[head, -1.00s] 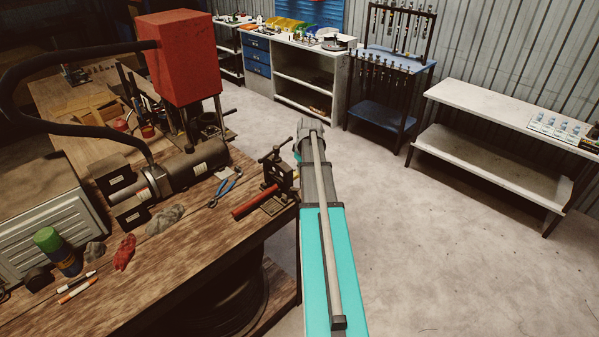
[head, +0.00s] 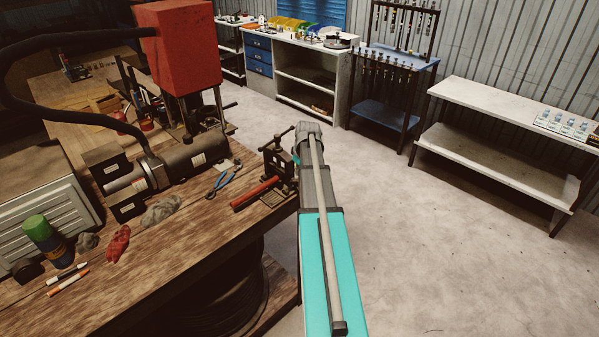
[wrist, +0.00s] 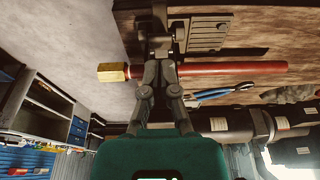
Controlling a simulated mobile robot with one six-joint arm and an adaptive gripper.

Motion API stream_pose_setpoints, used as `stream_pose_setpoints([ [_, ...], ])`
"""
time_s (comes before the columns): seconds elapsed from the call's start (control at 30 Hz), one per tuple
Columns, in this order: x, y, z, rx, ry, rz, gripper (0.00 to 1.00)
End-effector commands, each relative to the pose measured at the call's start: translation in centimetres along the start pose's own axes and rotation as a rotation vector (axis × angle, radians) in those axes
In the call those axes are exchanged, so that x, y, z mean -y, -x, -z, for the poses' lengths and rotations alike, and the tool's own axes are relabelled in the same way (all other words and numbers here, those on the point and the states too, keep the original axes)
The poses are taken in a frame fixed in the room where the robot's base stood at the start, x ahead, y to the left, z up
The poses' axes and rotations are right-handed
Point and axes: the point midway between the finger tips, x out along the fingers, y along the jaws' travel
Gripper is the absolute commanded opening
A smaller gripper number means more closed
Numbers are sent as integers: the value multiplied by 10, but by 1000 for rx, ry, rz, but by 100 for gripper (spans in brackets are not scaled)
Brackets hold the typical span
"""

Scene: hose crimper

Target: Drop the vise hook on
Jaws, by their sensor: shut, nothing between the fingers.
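The vise (head: 276,163) stands at the workbench's right corner, with a screw handle on top and a red hose (head: 255,193) lying at its base, pointing left. In the wrist view the vise (wrist: 207,32) is at the top, and the red hose (wrist: 235,68) has a brass fitting (wrist: 112,72) at its other end. My gripper (wrist: 160,62) is shut and empty, its fingers in front of the hose near the vise. Contact with either cannot be told. The vise hook cannot be made out clearly. My arm hides the gripper in the head view.
The wooden workbench (head: 185,235) holds blue-handled pliers (head: 222,180), a dark motor cylinder (head: 195,157), rags, markers and a green-capped can (head: 45,240). A red box-shaped machine (head: 180,50) rises behind. The floor (head: 420,230) right of my arm is clear.

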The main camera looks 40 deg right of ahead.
Motion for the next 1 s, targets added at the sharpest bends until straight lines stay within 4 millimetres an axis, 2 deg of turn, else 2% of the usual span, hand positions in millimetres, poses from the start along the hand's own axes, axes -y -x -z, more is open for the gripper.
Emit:
stream_pose_setpoints([
  [0.03,0,-8,0,0,0,0,0],
  [0.3,0,-19,0,0,0,0,0],
  [1.0,2,-21,1,-7,4,1,0],
])
